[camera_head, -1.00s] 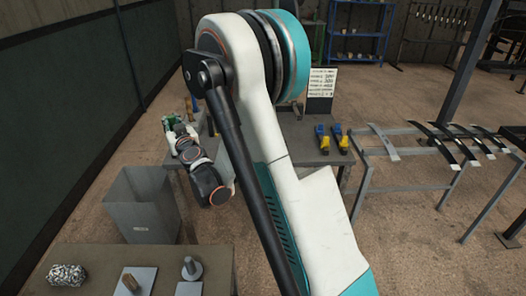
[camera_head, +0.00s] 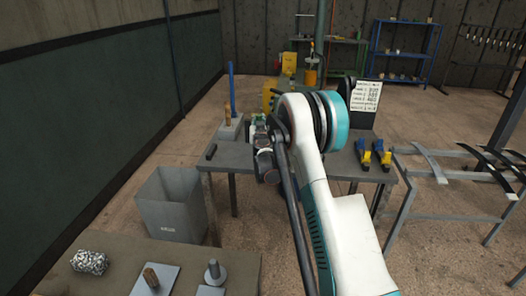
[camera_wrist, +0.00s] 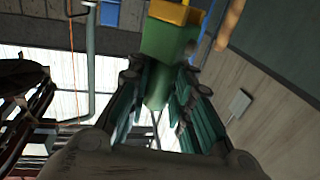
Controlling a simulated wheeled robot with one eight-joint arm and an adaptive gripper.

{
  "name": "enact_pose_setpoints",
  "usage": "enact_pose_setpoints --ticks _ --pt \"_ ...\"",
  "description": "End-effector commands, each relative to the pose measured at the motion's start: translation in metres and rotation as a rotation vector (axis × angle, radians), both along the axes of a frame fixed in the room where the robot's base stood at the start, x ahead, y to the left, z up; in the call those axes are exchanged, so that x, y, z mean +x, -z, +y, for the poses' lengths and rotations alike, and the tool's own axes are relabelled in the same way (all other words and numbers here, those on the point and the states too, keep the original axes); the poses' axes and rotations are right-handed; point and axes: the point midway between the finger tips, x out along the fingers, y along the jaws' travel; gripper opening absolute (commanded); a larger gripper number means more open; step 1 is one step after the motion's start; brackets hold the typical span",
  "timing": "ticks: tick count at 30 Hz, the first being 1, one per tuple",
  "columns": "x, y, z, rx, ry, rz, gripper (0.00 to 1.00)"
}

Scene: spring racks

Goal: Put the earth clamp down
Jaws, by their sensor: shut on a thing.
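My gripper (camera_wrist: 155,92) is shut on a green piece (camera_wrist: 168,42) with a yellow-orange end, which I take to be the earth clamp. In the wrist view its narrower part sits between the two fingers and its wide part sticks out beyond them. In the head view the green of the clamp (camera_head: 257,118) shows small beside my arm, over the far grey table (camera_head: 232,158). My arm hides much of the gripper there, and I cannot tell whether the clamp touches anything.
A grey bin (camera_head: 172,204) stands left. A near bench (camera_head: 120,255) holds several parts. A rack of curved springs (camera_head: 455,165) is right.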

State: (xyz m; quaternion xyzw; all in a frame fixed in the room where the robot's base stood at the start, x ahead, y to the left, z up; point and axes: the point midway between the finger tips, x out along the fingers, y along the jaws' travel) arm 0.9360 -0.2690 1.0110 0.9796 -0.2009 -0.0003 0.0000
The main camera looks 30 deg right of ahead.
Motion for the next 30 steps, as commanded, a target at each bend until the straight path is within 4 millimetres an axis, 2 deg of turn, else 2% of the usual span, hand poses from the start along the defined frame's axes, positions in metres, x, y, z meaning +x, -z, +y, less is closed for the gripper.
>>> enact_pose_setpoints --ticks 1,3,9,17,24,30 --pt "0.0 0.017 0.0 0.0 0.0 0.0 0.0" --pt "0.0 0.034 0.0 0.0 -0.001 0.0 0.0" --pt "0.0 0.068 0.0 0.0 -0.001 0.0 0.0" --pt "0.0 0.084 0.0 0.0 -0.001 0.0 0.0" --pt "0.0 0.118 0.0 0.0 -0.001 0.0 0.0" --pt "0.0 0.118 0.001 0.0 -0.001 0.0 0.0"
